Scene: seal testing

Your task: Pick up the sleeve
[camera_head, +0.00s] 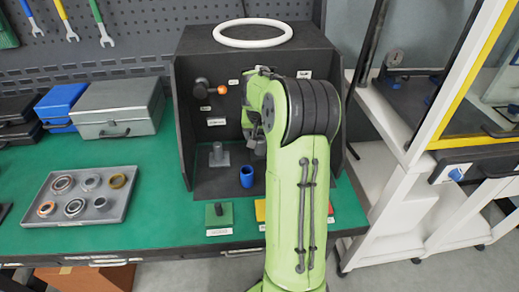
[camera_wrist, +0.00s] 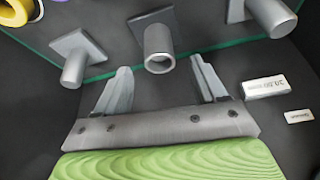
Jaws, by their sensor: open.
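A small blue hollow cylinder (camera_head: 246,176), which looks like a sleeve, stands upright at the front of the black booth (camera_head: 182,125). I cannot confirm that it is the task's sleeve. In the wrist view, my gripper (camera_wrist: 158,64) is open, with nothing held between its fingers. A grey hollow tube (camera_wrist: 158,45) on a square plate shows beyond the gap between the fingertips, seemingly apart from them.
A grey post (camera_head: 218,155) stands in the booth. Another grey post (camera_wrist: 75,65) and white labels (camera_wrist: 265,87) flank the fingers. A tray of rings (camera_head: 85,196) lies left on the green table (camera_head: 150,222). A white ring (camera_head: 252,33) tops the booth.

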